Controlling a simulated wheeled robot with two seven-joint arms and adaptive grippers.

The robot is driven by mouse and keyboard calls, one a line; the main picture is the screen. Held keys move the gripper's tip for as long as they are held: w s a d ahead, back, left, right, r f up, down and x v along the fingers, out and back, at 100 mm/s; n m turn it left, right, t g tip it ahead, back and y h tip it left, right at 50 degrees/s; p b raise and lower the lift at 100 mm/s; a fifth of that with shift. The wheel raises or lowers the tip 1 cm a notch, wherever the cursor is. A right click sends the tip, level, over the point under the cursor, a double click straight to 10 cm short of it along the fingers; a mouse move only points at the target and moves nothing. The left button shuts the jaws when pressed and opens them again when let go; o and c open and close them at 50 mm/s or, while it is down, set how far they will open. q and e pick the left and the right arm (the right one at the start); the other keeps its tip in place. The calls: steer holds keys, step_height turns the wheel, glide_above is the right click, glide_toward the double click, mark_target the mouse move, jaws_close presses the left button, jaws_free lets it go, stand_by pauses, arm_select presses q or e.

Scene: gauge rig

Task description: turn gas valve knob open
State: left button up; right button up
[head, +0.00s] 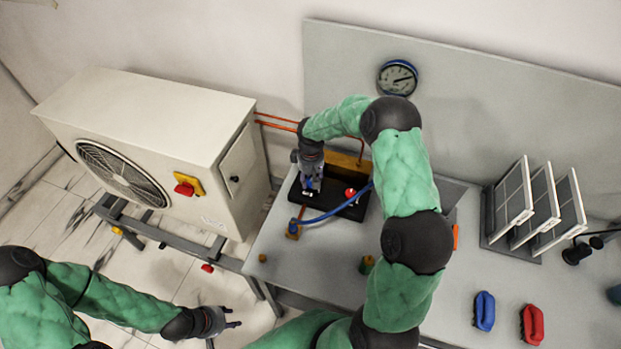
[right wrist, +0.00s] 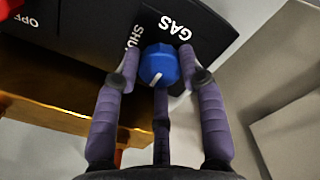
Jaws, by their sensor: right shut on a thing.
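The blue gas valve knob (right wrist: 159,66) sits on a black panel (right wrist: 75,35) beside the white words GAS and SHUT. Its white pointer mark points toward the bottom of the right wrist view. My right gripper (right wrist: 159,75) is shut on the knob, with purple fingers on both sides and a third below. My left gripper (head: 236,317) is open and empty over the floor, left of the table.
A red knob (head: 350,193) and a blue hose (head: 328,216) are right beside my right gripper. A round gauge (head: 397,78) hangs on the grey backboard. A white fan unit (head: 150,140) stands left. Blue (head: 484,310) and red (head: 531,324) handled items lie at the table's right.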

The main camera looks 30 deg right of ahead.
steer(key=shift+s+a+f+n, duration=0.1)
steer(key=shift+s+f+n, duration=0.15)
steer(key=shift+s+n, duration=0.05)
steer(key=o, duration=1.1)
steer(key=shift+r, duration=0.1)
steer(key=shift+o, duration=0.2)
steer(key=shift+w+r, duration=0.1)
steer(key=shift+w+r, duration=0.1)
steer(key=shift+r, duration=0.35)
step_height(320, 180, up, 11)
steer(key=shift+r, duration=0.1)
